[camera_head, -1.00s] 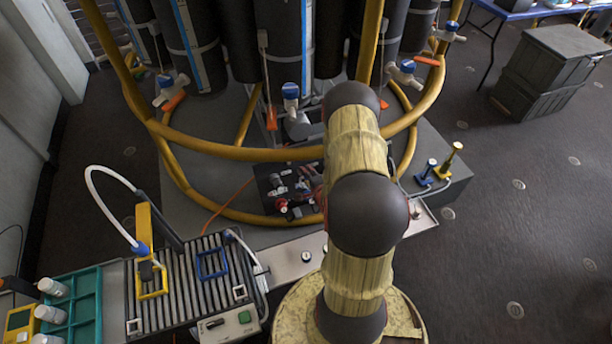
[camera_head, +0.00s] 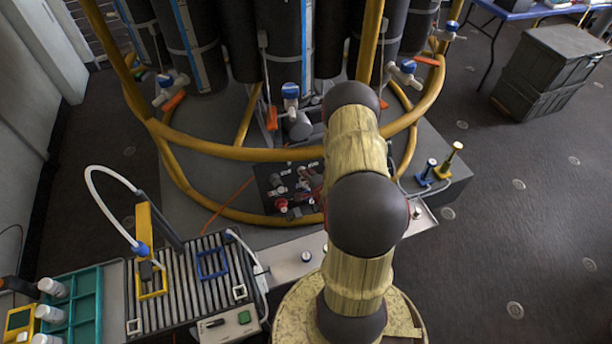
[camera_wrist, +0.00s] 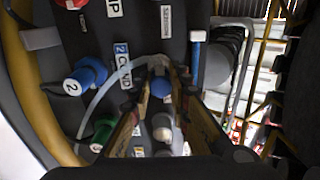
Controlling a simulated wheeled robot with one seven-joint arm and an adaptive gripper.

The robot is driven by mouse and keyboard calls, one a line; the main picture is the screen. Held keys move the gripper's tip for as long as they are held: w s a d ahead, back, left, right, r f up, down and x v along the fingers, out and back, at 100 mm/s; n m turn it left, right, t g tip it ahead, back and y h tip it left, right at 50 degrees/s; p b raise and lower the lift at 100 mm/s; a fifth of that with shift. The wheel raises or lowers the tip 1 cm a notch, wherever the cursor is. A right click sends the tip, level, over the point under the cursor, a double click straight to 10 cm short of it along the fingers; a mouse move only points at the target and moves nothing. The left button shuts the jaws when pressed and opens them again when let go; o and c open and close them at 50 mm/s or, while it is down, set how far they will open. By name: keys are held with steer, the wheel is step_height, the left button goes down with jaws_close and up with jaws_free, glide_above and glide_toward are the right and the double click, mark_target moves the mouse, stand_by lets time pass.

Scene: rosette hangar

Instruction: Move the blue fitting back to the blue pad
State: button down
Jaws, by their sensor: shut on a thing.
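The blue fitting (camera_wrist: 160,86) appears between the fingertips of my gripper (camera_wrist: 161,92) in the wrist view. My gripper is shut on it, in front of a dark panel with a "2 COND" label. A pale hose curves around above the fitting; whether it joins the fitting I cannot tell. In the head view my arm hides the gripper and the fitting. The blue pad (camera_head: 212,263), a blue square outline, lies empty on the ribbed tray (camera_head: 190,300) at lower left.
A yellow piece (camera_head: 144,230) with a white hose stands on the yellow pad (camera_head: 153,293). A blue knob marked 2 (camera_wrist: 80,80) and a green knob (camera_wrist: 103,132) are left of my fingers. A curved yellow rail (camera_head: 240,153) crosses before the tanks.

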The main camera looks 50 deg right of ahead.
steer(key=shift+s+r, duration=0.1)
steer(key=shift+s, duration=0.05)
stand_by(0.3)
steer(key=p+v, duration=0.3)
steer(key=v, duration=0.2)
steer(key=shift+s+a+r, duration=0.2)
steer(key=shift+s, duration=0.05)
stand_by(0.9)
steer(key=shift+f, duration=0.15)
